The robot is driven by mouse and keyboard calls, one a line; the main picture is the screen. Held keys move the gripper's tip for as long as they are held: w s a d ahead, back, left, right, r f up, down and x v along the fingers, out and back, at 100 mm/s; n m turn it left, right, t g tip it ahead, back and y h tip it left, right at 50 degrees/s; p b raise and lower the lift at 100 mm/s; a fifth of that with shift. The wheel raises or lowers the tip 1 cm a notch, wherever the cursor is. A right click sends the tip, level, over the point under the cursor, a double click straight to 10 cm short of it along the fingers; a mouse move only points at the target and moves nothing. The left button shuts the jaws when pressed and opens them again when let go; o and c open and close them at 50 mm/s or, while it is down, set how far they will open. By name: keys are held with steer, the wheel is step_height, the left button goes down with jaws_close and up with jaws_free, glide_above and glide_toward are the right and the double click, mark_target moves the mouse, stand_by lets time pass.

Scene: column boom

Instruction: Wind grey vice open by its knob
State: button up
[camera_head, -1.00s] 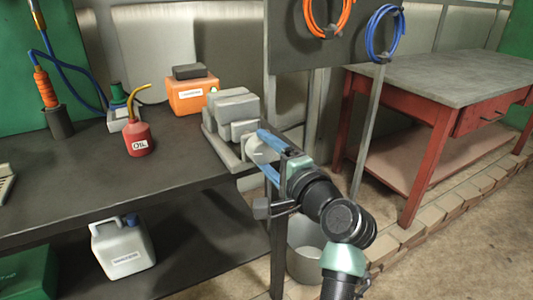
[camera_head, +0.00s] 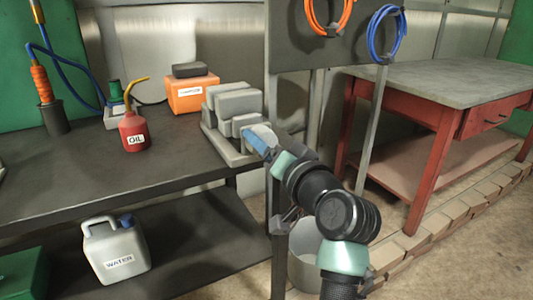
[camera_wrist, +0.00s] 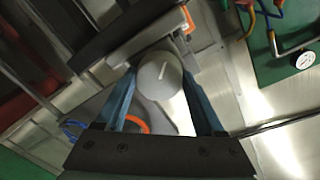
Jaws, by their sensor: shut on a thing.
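The grey vice (camera_head: 232,104) sits on the right end of the dark workbench, its blocky jaws near the edge. Its round pale grey knob (camera_wrist: 160,75) faces my wrist camera and carries a white line tilted a little right of upright. My gripper (camera_head: 260,138) is at the knob end of the vice, with its blue fingers on the knob. In the wrist view, one finger lies on each side of the knob and my gripper is shut on it. The head view hides most of the knob behind the fingers, and the gap between the jaws is hard to make out.
A grey panel with hoses rises behind. A bucket (camera_head: 304,255) stands on the floor below my arm. A red table (camera_head: 440,75) is at right.

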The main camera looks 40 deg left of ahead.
steer(key=shift+f+n+g+y+b, duration=0.2)
steer(key=shift+n+b, duration=3)
steer(key=shift+n, duration=2.15)
steer(key=shift+r+n+g+y+b, duration=0.1)
steer(key=shift+n+y+b, duration=0.25)
steer(key=shift+n+b, duration=3.9)
steer(key=shift+f+n+g+y+b, duration=0.2)
steer(key=shift+n+b, duration=1.9)
steer(key=shift+n, duration=4.3)
steer(key=shift+r, duration=0.1)
steer(key=o, duration=1.4)
steer(key=shift+c, duration=0.2)
steer(key=shift+d, duration=0.1)
